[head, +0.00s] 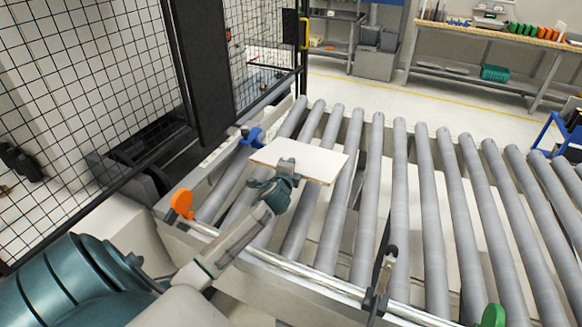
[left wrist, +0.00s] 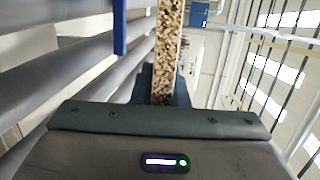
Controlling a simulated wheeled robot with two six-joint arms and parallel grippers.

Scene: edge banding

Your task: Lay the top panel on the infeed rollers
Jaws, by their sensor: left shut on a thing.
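My left gripper (head: 284,172) is shut on the near edge of a white panel (head: 314,162) in the head view. The panel is thin and roughly flat, with a tan edge, over the left part of the infeed rollers (head: 402,190). I cannot tell whether it touches the rollers or is a little above them. In the left wrist view the panel (left wrist: 166,60) shows edge-on as a speckled chipboard strip between the fingers, with grey rollers (left wrist: 50,90) to its left. The right gripper is not in view.
A blue clamp (head: 252,137) and an orange disc (head: 181,204) stand at the left side of the conveyor. A black bracket (head: 380,283) and a green disc (head: 493,316) are at its front rail. A mesh fence (head: 85,80) rises at the left. Rollers to the right are bare.

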